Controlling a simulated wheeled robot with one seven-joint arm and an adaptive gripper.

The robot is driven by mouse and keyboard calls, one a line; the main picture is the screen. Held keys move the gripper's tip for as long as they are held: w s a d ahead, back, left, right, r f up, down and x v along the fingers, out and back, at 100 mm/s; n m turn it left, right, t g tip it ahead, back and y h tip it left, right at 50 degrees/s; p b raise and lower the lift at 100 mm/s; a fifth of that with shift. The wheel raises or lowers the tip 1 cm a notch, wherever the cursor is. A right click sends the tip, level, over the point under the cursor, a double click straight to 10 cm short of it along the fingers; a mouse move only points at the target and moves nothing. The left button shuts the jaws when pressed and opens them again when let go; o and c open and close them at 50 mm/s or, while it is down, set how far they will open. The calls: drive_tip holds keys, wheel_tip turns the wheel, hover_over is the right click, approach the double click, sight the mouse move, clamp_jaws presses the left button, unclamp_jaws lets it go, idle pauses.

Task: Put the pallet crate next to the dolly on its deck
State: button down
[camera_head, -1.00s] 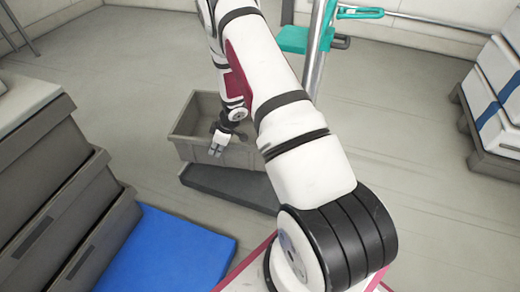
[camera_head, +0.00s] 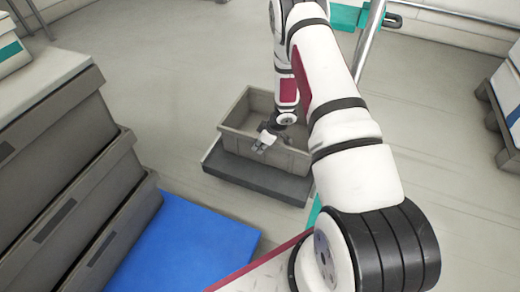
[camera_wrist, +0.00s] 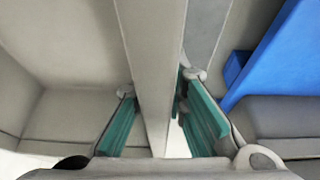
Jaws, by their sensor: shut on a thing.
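The pallet crate (camera_head: 287,158) is an open grey box, about level, over the dark grey dolly (camera_head: 228,180) in the head view. The dolly's dark deck shows along the crate's left and front sides. I cannot tell whether the crate's bottom touches the deck. My gripper (camera_head: 262,141) is shut on the crate's near wall. In the wrist view the teal finger pads of my gripper (camera_wrist: 158,125) lie on either side of the crate's wall (camera_wrist: 152,55). The crate's empty-looking inside shows at left there. My arm hides part of the crate's far right side.
A blue mat (camera_head: 190,245) lies on the floor in front of the dolly. Stacked grey crates (camera_head: 75,190) stand at left. A metal post with teal parts (camera_head: 345,16) stands behind my arm. A loaded pallet (camera_head: 495,115) is at far right. Floor left of the dolly is clear.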

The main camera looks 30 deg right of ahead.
drive_tip(key=shift+w+f, duration=0.1)
drive_tip(key=shift+f, duration=0.15)
drive_tip(key=c, duration=1.6)
unclamp_jaws()
